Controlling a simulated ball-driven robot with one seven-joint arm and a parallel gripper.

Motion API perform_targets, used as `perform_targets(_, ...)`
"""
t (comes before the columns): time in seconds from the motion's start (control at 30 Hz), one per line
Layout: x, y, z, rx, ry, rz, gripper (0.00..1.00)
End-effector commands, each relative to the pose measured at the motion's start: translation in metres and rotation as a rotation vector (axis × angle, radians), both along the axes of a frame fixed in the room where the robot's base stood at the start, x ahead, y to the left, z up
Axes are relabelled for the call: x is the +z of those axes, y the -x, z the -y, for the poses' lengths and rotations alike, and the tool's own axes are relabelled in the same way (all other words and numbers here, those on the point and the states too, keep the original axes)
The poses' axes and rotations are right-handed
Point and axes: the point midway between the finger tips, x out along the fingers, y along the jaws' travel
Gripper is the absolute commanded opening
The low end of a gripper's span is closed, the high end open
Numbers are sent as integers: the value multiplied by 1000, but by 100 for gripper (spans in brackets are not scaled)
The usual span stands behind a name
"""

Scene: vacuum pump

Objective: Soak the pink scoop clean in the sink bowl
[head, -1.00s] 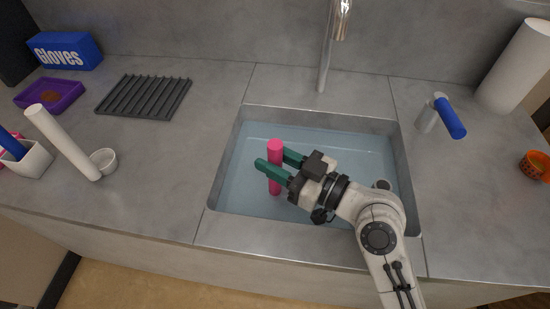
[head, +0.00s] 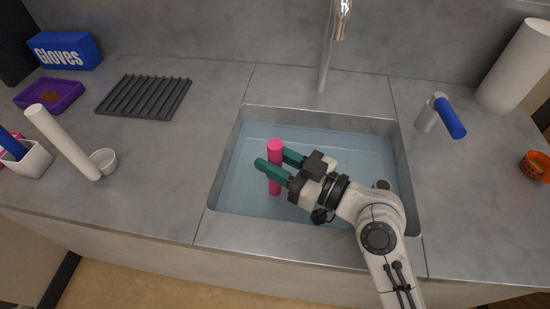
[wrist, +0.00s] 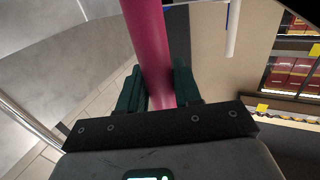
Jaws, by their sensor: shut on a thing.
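The pink scoop (head: 275,182) stands about upright in the sink bowl (head: 228,170), which holds bluish water. Its handle rises between the green fingers of my gripper (head: 277,166), and its lower end is down in the water. My gripper is shut on the handle. In the wrist view the pink handle (wrist: 150,45) runs between the two dark green fingers (wrist: 158,88). The scoop's cup end cannot be made out in either view.
A faucet (head: 328,60) stands behind the bowl. A black drying rack (head: 145,97), a white-handled scoop (head: 62,142), a purple tray (head: 50,95) and a gloves box (head: 65,50) are left. A blue-handled scoop (head: 449,118) and orange cup (head: 534,166) are right.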

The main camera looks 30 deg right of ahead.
Motion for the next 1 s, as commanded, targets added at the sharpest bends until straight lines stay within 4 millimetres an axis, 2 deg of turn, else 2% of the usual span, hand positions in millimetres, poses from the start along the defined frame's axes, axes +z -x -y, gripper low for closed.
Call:
perform_targets(0.23,5,0,0,0,0,1,0)
perform_targets(1.0,62,0,0,0,0,1,0)
